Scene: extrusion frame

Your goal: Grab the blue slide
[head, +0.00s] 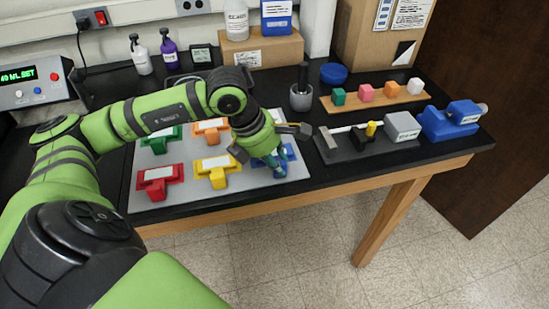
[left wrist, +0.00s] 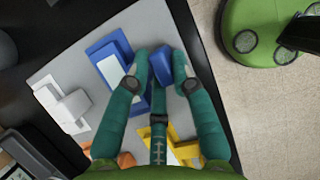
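The blue slide (head: 290,152) is a T-shaped piece with a white label, on the front right part of a grey board. My left gripper (head: 270,163) reaches down over it and hides part of it in the head view. In the left wrist view the blue slide (left wrist: 113,62) has a raised block that sits between my teal fingertips (left wrist: 161,64). My right gripper is in neither view.
Red (head: 160,181), yellow (head: 217,171), green (head: 160,139) and orange (head: 211,130) slides share the grey board (head: 142,207). A white one (left wrist: 62,105) shows in the left wrist view. A dark fixture (head: 345,148) and a blue vise-like block (head: 450,121) stand to the right.

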